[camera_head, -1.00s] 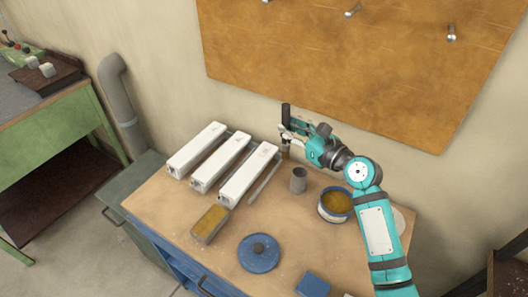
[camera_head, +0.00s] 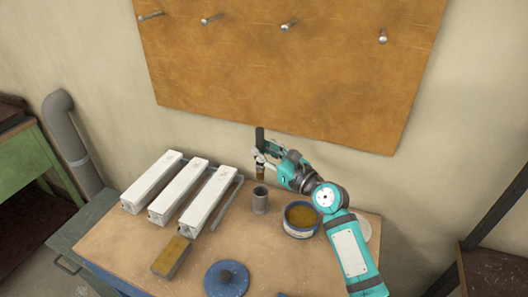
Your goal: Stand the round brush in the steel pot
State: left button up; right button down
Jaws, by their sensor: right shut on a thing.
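My right gripper (camera_head: 261,156) is shut on the round brush, holding it upright. The brush's dark handle (camera_head: 260,137) sticks up above the fingers and its tan bristle end (camera_head: 260,173) points down. The steel pot (camera_head: 260,203) is a small grey cylinder standing on the bench. The bristle end shows just above the pot's rim in the picture, with a small gap between them; whether it is directly over the opening or a little behind it, I cannot tell. My left gripper is out of view.
A round tin (camera_head: 288,229) of brown contents stands right of the pot, near my right arm. Three white profiles (camera_head: 207,199) lie to the left. A yellow-brown block (camera_head: 171,257) and a blue lid (camera_head: 226,280) lie in front. A pegboard (camera_head: 290,70) hangs behind.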

aim_at(263, 175)
jog(key=shift+f+b, duration=3.35)
jog(key=shift+f, duration=1.15)
jog(key=c, duration=1.1)
grip_release()
jog(key=shift+s+d+f, duration=0.1)
jog(key=shift+s+d, duration=0.15)
jog(key=v, duration=1.1)
jog(key=shift+d, duration=0.15)
